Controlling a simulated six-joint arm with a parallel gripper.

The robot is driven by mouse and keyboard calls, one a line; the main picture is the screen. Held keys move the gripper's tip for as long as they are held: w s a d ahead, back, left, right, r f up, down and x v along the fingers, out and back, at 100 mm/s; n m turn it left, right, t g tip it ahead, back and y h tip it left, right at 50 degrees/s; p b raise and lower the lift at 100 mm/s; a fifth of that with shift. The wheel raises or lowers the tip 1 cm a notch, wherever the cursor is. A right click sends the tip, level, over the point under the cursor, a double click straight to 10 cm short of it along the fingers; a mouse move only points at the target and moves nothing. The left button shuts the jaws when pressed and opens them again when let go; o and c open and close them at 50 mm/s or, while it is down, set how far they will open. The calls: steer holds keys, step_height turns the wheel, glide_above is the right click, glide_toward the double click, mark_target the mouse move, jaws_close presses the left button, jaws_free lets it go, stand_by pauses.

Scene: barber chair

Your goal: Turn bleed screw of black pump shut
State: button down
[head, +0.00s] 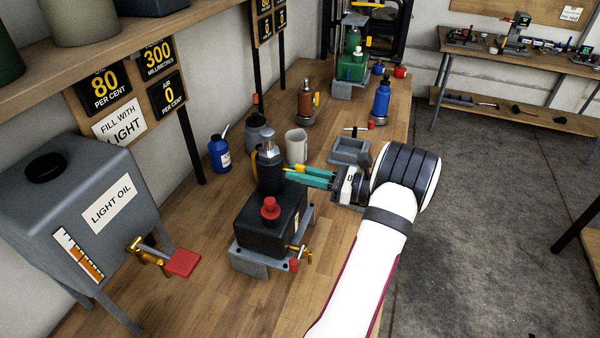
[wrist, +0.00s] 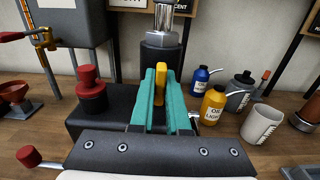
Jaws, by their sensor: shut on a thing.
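The black pump (head: 262,224) stands on a grey base on the wooden bench, with a red cap (head: 270,207) on top and a dark cylinder with a silver ram (head: 266,140) behind. In the wrist view, the pump's black body (wrist: 118,116) lies below my fingers. My gripper (head: 290,177) reaches in from the right over the pump. In the wrist view, its teal fingers (wrist: 160,95) are shut on an upright yellow piece, which looks like the handle of the bleed screw (wrist: 160,78). Its lower end and threads are hidden.
A grey light-oil tank (head: 60,200) with a brass tap stands at left. A blue oil can (head: 220,154), a white mug (head: 297,146) and a yellow oil can (wrist: 213,104) stand behind the pump. A grey tray (head: 350,152) lies beyond the gripper. The front bench is clear.

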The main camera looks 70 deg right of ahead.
stand_by(0.3)
steer(key=c, duration=0.9)
jaws_free()
steer(key=s, duration=1.6)
steer(key=shift+w, duration=0.1)
